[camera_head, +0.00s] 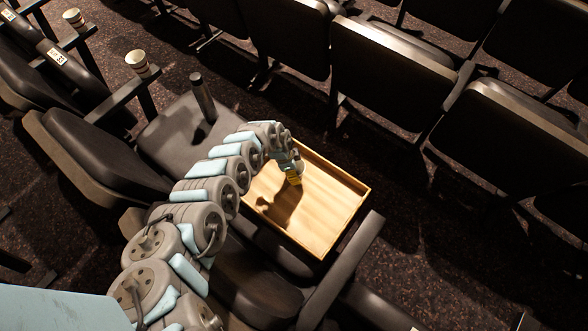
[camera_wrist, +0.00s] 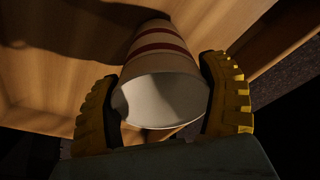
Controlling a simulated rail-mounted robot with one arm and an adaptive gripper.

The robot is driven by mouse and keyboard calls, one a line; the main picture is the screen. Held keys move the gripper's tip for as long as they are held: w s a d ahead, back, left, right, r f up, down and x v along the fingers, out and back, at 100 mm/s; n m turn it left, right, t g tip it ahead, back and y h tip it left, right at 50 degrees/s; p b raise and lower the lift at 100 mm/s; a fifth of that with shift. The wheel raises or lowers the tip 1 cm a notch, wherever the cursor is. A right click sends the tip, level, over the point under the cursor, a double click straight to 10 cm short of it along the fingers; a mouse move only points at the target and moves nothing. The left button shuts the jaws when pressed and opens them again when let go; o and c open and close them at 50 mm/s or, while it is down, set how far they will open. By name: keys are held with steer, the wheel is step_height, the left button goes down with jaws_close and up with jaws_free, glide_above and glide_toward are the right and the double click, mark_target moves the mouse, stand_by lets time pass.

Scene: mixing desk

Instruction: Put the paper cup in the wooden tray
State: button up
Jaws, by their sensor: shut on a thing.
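The wooden tray (camera_head: 325,225) is a shallow light-brown box with raised edges, resting across the seats right of centre. My gripper (camera_head: 294,177) reaches down over its left part and casts a shadow on its floor. In the wrist view, the yellow ridged fingers of my gripper (camera_wrist: 162,88) are shut around the paper cup (camera_wrist: 158,62). The cup is white with dark red stripes, and its open rim faces the camera. The tray (camera_wrist: 215,20) shows behind the cup. In the head view the cup is hidden by my arm. I cannot tell whether it touches the tray floor.
Two cups or cup-like items (camera_head: 137,62) (camera_head: 74,18) stand on armrests at the upper left. A dark cylinder (camera_head: 203,97) stands behind my arm. Rows of dark seats (camera_head: 390,75) surround the tray. An armrest (camera_head: 340,270) runs close by its front right. The tray's right part is clear.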

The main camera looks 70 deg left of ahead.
steer(key=shift+a, duration=0.1)
steer(key=shift+f, duration=0.1)
steer(key=o, duration=0.6)
steer(key=shift+o, duration=0.2)
steer(key=d+p+v, duration=0.1)
steer(key=p+v, duration=0.5)
steer(key=v, duration=0.6)
steer(key=shift+a, duration=0.45)
